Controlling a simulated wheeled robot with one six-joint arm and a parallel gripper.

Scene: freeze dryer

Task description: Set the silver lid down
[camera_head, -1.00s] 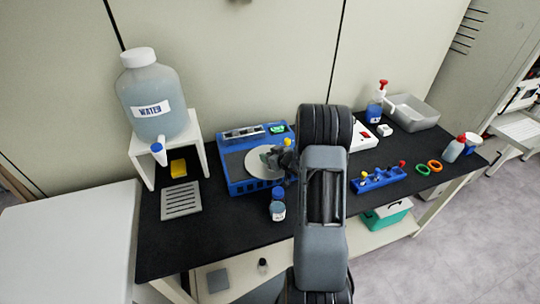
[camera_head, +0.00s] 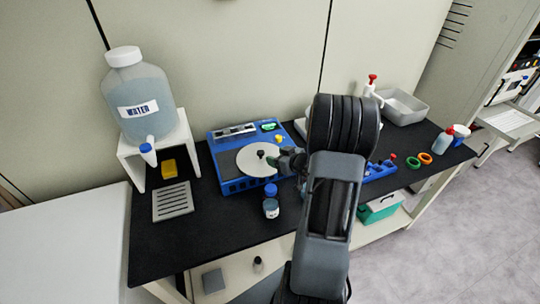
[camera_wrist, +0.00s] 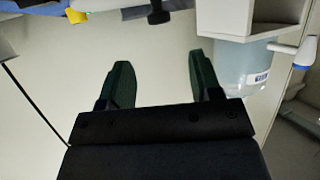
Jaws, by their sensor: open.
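The silver lid (camera_head: 250,162) is a flat round disc with a black knob (camera_head: 262,153). It lies on top of the blue machine (camera_head: 225,176), apparently flat. My gripper (camera_head: 275,161) is at the right side of the lid, close to the knob. In the wrist view, the two dark green fingers of my gripper (camera_wrist: 162,78) are spread apart with nothing between them. The black knob (camera_wrist: 158,13) shows at the top edge of that view, beyond the fingertips. Most of the lid is outside the wrist view.
A small blue-capped bottle (camera_head: 271,206) stands in front of the machine. A water jug (camera_head: 140,92) sits on a white stand (camera_head: 188,140) at left. A slotted grey tray (camera_head: 173,201) and yellow block (camera_head: 169,168) lie near it. Several items stand at right, partly behind my arm.

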